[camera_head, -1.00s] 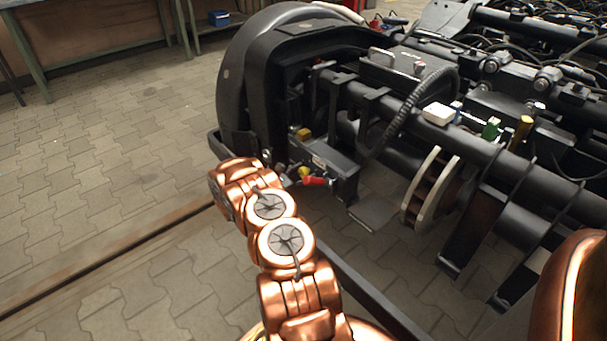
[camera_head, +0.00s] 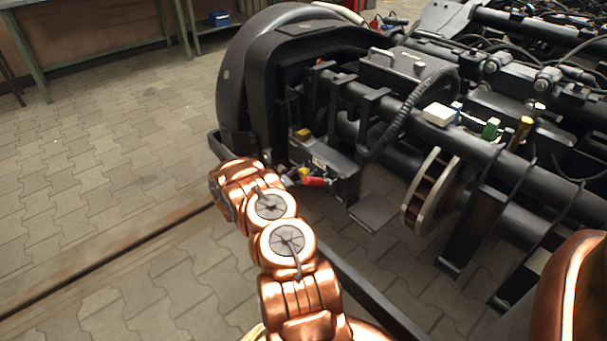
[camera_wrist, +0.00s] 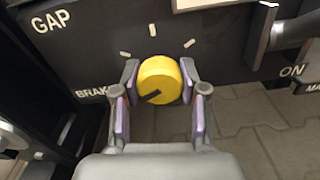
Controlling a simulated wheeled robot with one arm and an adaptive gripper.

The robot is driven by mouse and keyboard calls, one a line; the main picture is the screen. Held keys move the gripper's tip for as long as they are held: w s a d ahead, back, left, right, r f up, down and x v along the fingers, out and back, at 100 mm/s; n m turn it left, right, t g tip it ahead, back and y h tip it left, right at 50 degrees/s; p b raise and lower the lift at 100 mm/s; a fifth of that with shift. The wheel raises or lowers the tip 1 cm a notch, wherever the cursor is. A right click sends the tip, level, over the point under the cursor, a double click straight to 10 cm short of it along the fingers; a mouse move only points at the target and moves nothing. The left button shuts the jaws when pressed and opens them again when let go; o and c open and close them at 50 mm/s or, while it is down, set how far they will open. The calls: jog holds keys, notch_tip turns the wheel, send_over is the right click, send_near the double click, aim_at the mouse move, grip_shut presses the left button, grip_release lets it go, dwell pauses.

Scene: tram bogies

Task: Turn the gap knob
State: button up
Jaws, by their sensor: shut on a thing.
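The gap knob (camera_wrist: 163,76) is a round yellow knob with a black pointer mark, on a dark panel under the word GAP in the wrist view. Its black mark points to the lower left, toward the BRAKE lettering. My gripper (camera_wrist: 158,84) has one finger on each side of the knob and is shut on it. In the head view my arm reaches to the dark control box (camera_head: 325,160), and a small yellow piece (camera_head: 304,172), probably the knob, shows beside its end. My fingers are mostly hidden there.
White tick marks (camera_wrist: 125,27) surround the knob. A grey metal lever or bracket (camera_wrist: 262,30) stands right of it, above the word ON. A red handle (camera_head: 315,181) is close to my wrist in the head view. Paved floor (camera_head: 110,170) is open to the left.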

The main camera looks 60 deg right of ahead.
jog(key=m+b, duration=0.1)
jog(key=m, duration=0.4)
jog(key=shift+m, duration=0.4)
jog(key=m+b, duration=0.2)
jog(key=m, duration=0.2)
jog(key=shift+m, duration=0.4)
jog(key=o, duration=1.1)
jog(key=shift+o, duration=0.2)
jog(key=v, duration=1.2)
